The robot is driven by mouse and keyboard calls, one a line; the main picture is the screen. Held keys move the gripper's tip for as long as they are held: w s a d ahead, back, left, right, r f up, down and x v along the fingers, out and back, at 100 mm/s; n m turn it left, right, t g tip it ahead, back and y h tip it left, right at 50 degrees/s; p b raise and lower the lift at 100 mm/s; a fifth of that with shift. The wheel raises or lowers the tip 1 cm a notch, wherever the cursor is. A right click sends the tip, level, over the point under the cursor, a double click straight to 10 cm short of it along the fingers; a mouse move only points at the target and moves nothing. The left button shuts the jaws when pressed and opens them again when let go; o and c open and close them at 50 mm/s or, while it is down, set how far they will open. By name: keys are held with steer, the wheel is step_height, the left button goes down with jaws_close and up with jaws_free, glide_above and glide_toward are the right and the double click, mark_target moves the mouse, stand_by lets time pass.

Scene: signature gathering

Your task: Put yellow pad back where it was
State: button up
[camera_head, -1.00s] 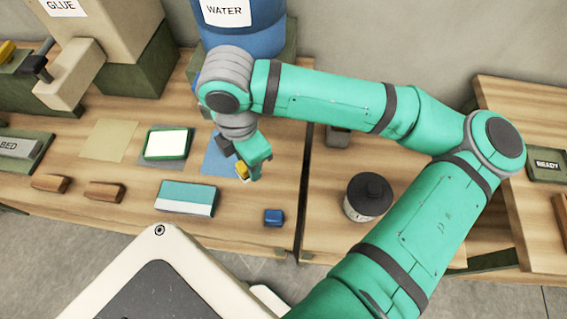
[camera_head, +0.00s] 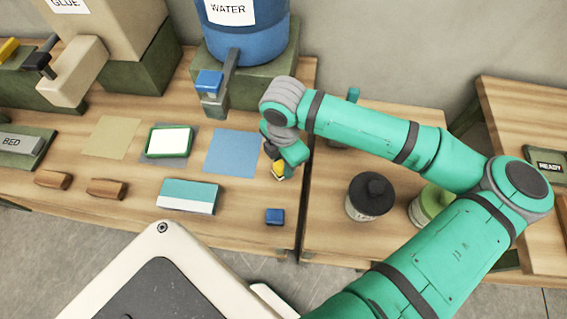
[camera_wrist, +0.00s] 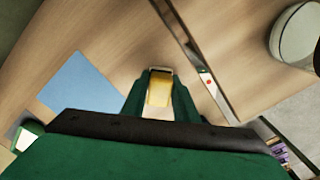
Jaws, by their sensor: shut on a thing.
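The yellow pad (camera_head: 278,169) is in my gripper (camera_head: 281,173), between the two fingertips. It also shows between the green fingers in the wrist view (camera_wrist: 159,88). My gripper is shut on it and is over the right end of the left table, near the table's right edge. Whether the pad touches the tabletop is hard to tell. A blue square (camera_head: 233,153) lies flat to the left of my gripper, with nothing on it. A small blue block (camera_head: 275,216) lies in front of my gripper, near the table's front edge.
A blue water container (camera_head: 243,35) with a tap stands behind. A white pad in a green tray (camera_head: 168,141), a tan square (camera_head: 113,137), a teal-and-white block (camera_head: 187,197) and brown pieces (camera_head: 106,189) lie left. A dark-lidded jar (camera_head: 370,196) and a green jar (camera_head: 431,205) stand right.

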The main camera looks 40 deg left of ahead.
steer(key=shift+f, duration=0.3)
steer(key=o, duration=1)
step_height(320, 180, up, 12)
steer(key=shift+r, duration=0.25)
stand_by(0.3)
